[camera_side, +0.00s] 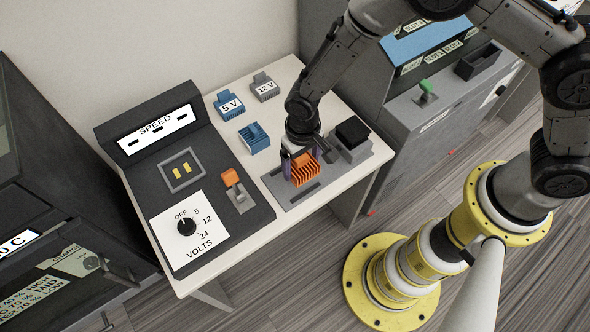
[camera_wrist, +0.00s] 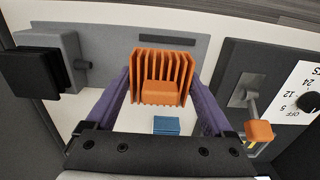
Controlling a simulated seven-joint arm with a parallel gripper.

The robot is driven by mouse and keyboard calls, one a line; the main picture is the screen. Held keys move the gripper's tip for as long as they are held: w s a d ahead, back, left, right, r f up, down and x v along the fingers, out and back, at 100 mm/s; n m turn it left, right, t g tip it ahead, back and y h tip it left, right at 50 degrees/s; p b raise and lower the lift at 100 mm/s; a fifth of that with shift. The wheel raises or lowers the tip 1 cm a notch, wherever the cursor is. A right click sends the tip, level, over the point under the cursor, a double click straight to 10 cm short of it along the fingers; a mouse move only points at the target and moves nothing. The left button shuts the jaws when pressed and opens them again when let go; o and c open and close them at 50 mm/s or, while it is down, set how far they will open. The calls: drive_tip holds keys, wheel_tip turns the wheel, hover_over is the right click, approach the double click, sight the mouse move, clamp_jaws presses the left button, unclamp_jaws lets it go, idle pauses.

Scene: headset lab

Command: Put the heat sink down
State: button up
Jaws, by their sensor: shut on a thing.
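The orange finned heat sink (camera_side: 305,172) is between the purple-edged fingers of my gripper (camera_side: 303,160), which is shut on it. In the wrist view the heat sink (camera_wrist: 163,75) sits between the two purple fingers (camera_wrist: 163,98), its fins upright in the picture. It is over the grey plate (camera_side: 283,192) at the front right of the white table. I cannot tell whether its underside touches the plate.
A grey fixture with a black block (camera_side: 352,131) stands just right of the heat sink. A dark console (camera_side: 183,160) with an orange-knobbed lever (camera_side: 231,178) is left.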

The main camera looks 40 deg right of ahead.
sight(295, 172)
drive_tip(key=shift+w+a+f, duration=0.25)
drive_tip(key=shift+w+f, duration=0.1)
drive_tip(key=shift+f, duration=0.2)
drive_tip(key=shift+w+a+f, duration=0.25)
drive_tip(key=shift+w+f, duration=0.1)
drive_tip(key=shift+f, duration=1.6)
drive_tip(key=shift+f, duration=0.15)
drive_tip(key=o, duration=1.4)
